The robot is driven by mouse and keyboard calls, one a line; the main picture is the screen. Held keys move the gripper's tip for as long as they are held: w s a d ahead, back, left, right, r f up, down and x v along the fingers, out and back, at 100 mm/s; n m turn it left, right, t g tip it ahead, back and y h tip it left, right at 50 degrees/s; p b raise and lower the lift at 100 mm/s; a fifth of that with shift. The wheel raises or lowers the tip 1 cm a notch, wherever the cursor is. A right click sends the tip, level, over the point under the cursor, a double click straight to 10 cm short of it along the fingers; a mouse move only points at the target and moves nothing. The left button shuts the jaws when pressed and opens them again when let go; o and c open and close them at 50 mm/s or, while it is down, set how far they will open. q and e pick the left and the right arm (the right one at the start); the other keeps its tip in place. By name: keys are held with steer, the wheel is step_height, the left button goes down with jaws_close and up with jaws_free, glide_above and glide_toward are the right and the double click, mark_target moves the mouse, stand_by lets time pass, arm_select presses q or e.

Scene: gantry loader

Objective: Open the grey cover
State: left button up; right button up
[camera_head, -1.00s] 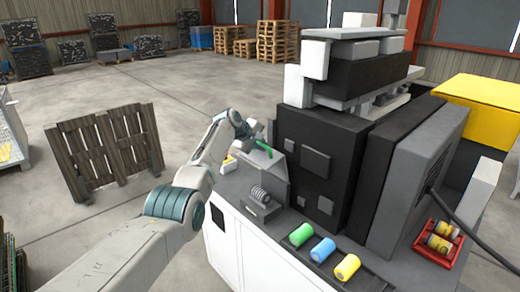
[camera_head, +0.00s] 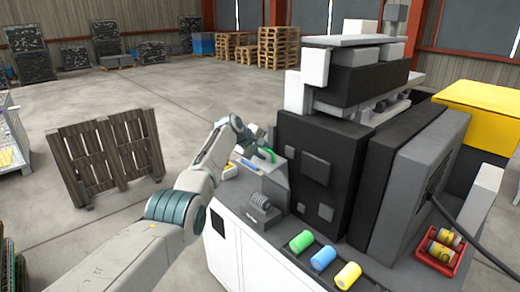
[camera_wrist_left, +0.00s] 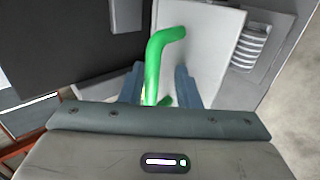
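The grey cover (camera_head: 276,178) is a flat panel on the near left end of the machine bench, and it stands tilted up. It carries a green bent handle (camera_head: 268,154). In the left wrist view the pale panel of the cover (camera_wrist_left: 205,45) lies ahead, with the green handle (camera_wrist_left: 160,60) rising in front of it. My left gripper (camera_head: 261,140) is at the handle. Its two blue-grey fingers (camera_wrist_left: 159,84) stand apart on either side of the handle, with gaps visible. The handle's lower end is partly hidden by the gripper body. My right gripper is not in view.
A ribbed grey part (camera_head: 260,201) sits beside the cover. Green (camera_head: 301,241), blue (camera_head: 323,257) and yellow (camera_head: 348,275) cylinders lie along the bench front. A tall black machine block (camera_head: 318,165) stands right of the cover. A wooden pallet (camera_head: 107,156) stands on the floor at left.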

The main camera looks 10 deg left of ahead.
arm_select(q)
steer(key=shift+a, duration=0.1)
steer(key=shift+s+a+r, duration=0.3)
steer(key=shift+s+r, duration=0.05)
steer(key=shift+r, duration=0.1)
steer(key=b+v, duration=0.3)
steer(key=v, duration=0.6)
steer(key=shift+s+r, duration=0.15)
steer(key=shift+r, duration=0.05)
steer(key=shift+c, duration=0.2)
